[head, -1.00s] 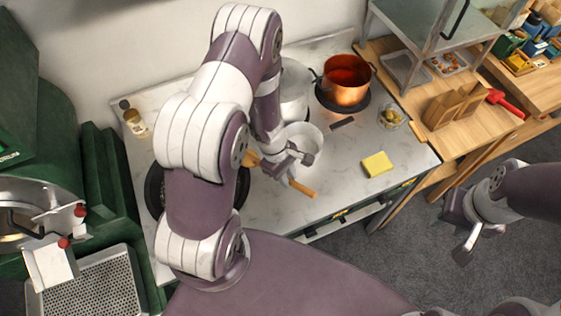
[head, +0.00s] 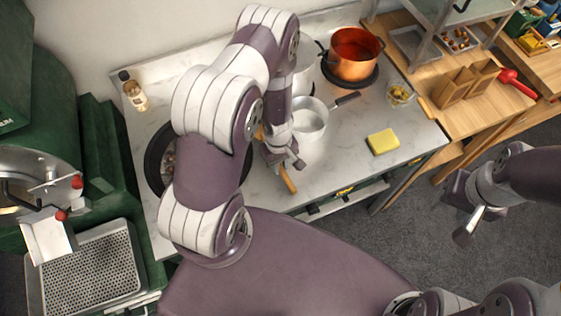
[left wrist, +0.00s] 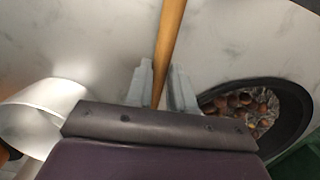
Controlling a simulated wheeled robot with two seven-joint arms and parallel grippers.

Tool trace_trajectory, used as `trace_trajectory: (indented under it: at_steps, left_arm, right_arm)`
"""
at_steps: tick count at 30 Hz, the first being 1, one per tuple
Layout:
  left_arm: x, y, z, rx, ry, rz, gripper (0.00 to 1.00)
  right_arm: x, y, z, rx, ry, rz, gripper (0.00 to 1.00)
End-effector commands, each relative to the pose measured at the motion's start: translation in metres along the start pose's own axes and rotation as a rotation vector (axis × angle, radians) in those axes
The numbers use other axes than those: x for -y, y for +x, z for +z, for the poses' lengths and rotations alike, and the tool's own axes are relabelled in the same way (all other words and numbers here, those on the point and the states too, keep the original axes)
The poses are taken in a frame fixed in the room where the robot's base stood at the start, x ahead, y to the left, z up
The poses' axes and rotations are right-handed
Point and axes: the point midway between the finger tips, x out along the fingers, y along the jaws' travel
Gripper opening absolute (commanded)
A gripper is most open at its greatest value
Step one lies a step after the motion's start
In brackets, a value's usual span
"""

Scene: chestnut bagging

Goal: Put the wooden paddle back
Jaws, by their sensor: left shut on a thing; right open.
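My left gripper (left wrist: 160,90) is shut on the wooden paddle (left wrist: 171,35), whose orange-brown shaft runs up between the two fingers in the left wrist view. In the head view the paddle's handle end (head: 288,180) sticks out below my left gripper (head: 284,162), over the front part of the marble counter. The rest of the paddle is mostly hidden behind my left arm. My right gripper (head: 463,212) is open and empty, out over the floor at the right.
A black pan (head: 156,160) with chestnuts (left wrist: 238,104) is at the left. A white pot (head: 309,121) stands beside my left gripper. A copper pot (head: 352,55), yellow sponge (head: 382,142), small glass bowl (head: 400,95) and bottle (head: 132,92) are also on the counter (head: 345,180).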

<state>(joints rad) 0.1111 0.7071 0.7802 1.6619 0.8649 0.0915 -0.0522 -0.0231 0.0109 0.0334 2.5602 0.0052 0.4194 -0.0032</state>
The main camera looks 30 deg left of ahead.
Motion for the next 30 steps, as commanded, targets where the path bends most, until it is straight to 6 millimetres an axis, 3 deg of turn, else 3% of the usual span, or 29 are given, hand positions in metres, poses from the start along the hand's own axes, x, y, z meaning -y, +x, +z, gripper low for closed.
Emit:
trace_trajectory:
  at_steps: [17,18,20,30]
  left_arm:
    - [-0.0004,0.005,-0.0008,0.0,0.001,0.001,0.0]
    - [-0.0004,0.0037,-0.0007,0.0,0.001,0.001,0.36]
    - [-0.0004,0.0036,-0.0007,0.0,0.001,0.001,0.53]
    - [-0.001,-0.0023,-0.0012,-0.001,0.002,0.002,0.53]
  right_arm:
    - [0.0,0.0051,0.0004,-0.001,0.0,0.0,0.44]
    - [0.0,0.0038,0.0003,-0.001,0.0,0.0,0.44]
    - [0.0,0.0037,0.0003,-0.001,0.0,0.0,0.44]
    - [0.0,0.0022,0.0001,-0.001,0.0,0.0,0.44]
